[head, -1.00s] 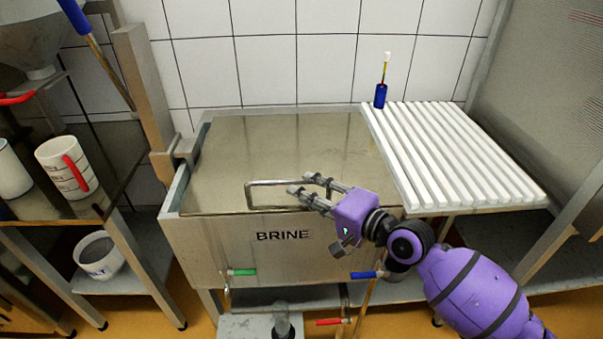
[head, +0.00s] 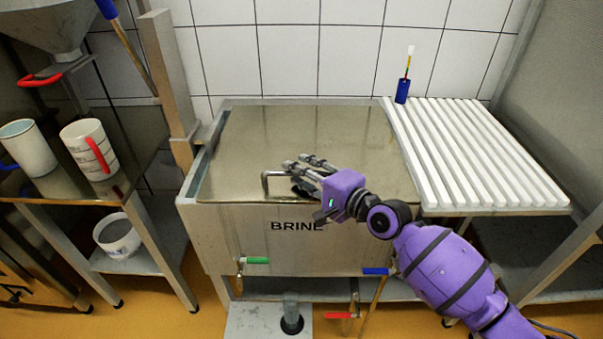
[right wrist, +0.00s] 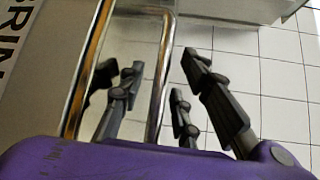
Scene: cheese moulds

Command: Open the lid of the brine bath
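The brine bath (head: 240,240) is a metal tank with BRINE on its front. Its shiny metal lid (head: 330,130) lies flat and shut on top. The lid's bar handle (head: 266,184) is near the front edge, its right part hidden behind my right gripper (head: 296,163). In the right wrist view the handle bar (right wrist: 164,75) runs between the two spread fingers of my right gripper (right wrist: 160,65), with no clear contact on both sides. The lid mirrors the fingers and handle there. My left gripper is out of view.
A white slatted rack (head: 480,150) with a blue-handled tool (head: 402,90) adjoins the bath on the right. Jugs (head: 90,150) stand on the left shelf. The tiled wall is close behind the lid.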

